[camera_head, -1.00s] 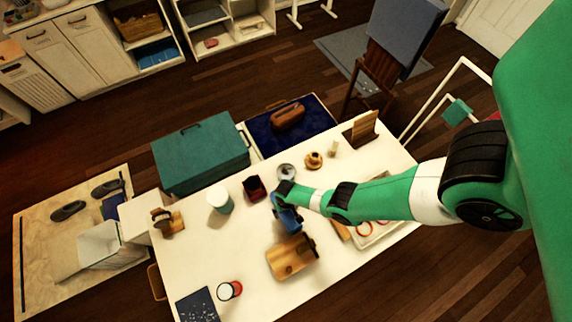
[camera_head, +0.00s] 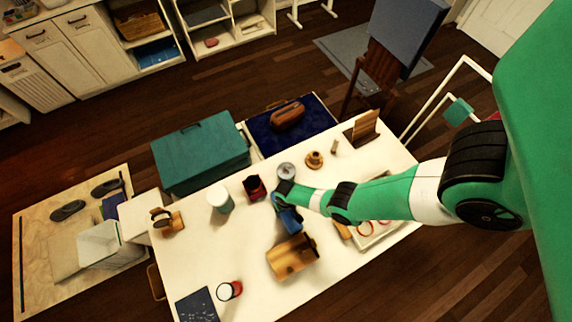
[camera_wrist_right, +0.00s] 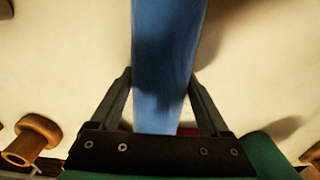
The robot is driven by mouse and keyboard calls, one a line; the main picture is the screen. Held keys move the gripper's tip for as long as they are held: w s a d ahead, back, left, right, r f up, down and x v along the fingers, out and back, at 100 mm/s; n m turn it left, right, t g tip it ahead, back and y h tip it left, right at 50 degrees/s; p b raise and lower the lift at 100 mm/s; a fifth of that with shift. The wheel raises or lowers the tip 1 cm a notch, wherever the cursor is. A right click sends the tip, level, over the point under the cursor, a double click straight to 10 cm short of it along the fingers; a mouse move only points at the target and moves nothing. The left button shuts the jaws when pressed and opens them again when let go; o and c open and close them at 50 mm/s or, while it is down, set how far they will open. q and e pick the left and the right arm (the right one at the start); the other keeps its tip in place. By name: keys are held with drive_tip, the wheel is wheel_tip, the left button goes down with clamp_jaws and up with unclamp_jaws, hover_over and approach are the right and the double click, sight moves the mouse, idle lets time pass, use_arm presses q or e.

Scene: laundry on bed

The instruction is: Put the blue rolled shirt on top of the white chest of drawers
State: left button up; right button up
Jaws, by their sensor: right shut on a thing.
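The blue rolled shirt (camera_head: 288,217) is at the tip of my right arm, over the middle of the white table. In the right wrist view, the blue roll (camera_wrist_right: 168,60) runs between the two fingers of my right gripper (camera_wrist_right: 160,80). The right gripper (camera_head: 283,198) is shut on it. I cannot tell whether the roll's lower end touches the table. White furniture with handles (camera_head: 62,52) stands at the far upper left; I cannot tell if it is the chest of drawers. My left gripper is not in view.
The white table (camera_head: 185,250) holds a wooden box (camera_head: 291,257), a white-and-green cup (camera_head: 220,200), a dark red box (camera_head: 254,188), a red-rimmed cup (camera_head: 229,290) and a tape dispenser (camera_head: 168,220). A teal chest (camera_head: 200,153) stands behind it. Wooden floor lies beyond.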

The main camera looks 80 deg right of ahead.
wheel_tip(320, 180, up, 10)
drive_tip(key=p, duration=0.9)
drive_tip(key=shift+r+p, duration=0.1)
drive_tip(key=shift+p, duration=0.3)
